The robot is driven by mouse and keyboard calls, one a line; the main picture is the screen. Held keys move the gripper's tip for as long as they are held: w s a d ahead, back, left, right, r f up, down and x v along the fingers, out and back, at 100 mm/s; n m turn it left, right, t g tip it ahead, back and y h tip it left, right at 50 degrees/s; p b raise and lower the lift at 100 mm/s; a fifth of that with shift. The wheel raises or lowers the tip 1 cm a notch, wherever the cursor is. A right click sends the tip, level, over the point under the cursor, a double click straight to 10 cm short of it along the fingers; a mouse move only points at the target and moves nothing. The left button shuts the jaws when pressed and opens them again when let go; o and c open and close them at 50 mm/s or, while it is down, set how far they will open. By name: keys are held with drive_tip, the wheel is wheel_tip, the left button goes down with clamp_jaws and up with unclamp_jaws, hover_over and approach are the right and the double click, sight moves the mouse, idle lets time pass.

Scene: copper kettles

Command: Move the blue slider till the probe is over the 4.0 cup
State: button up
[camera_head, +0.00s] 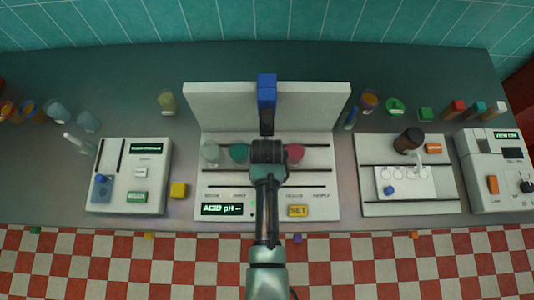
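A tall blue block (267,90), which looks like the slider, stands at the white back panel of the centre pH station. A narrow dark piece shows just below it; I cannot tell whether it is the probe or part of my gripper. My gripper (266,128) reaches in from the front, in line with the block and close to it. Contact and finger opening cannot be made out. A grey-white cup (211,152) and a teal cup (239,152) are left of my wrist, a red cup (295,152) right. My wrist hides the row's middle. The cup labels are too small to read.
The station's display (221,209) reads "ACID pH" and a yellow SET button (298,211) is at its front. Several bottles line the back.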

clamp_jaws()
idle(0.4)
idle(1.1)
